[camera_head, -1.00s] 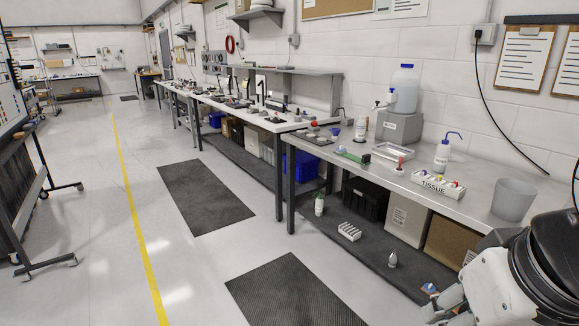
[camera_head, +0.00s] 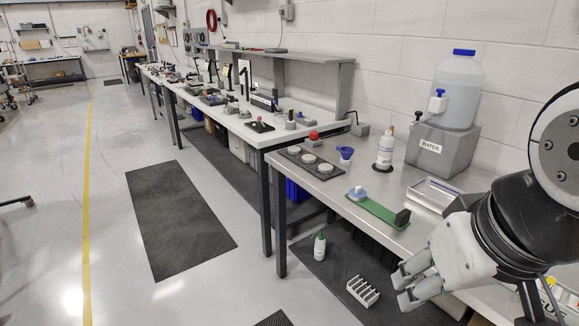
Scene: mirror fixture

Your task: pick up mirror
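My gripper (camera_head: 401,288) is at the lower right, in front of the steel bench's near edge. Its two fingers look parted, with nothing seen between them. I cannot pick out a mirror with certainty. A dark tray with several pale round discs (camera_head: 312,160) lies on the steel bench. A green board (camera_head: 378,210) with a black block and a blue-and-white round piece lies nearer, beyond my gripper. Small dark fixtures (camera_head: 260,126) stand on the white bench farther back, too small to make out. My arm hides part of the near bench.
The steel bench also holds a blue funnel (camera_head: 345,155), a wash bottle (camera_head: 385,150), a water container (camera_head: 457,90) on a grey box and a metal tray (camera_head: 432,194).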

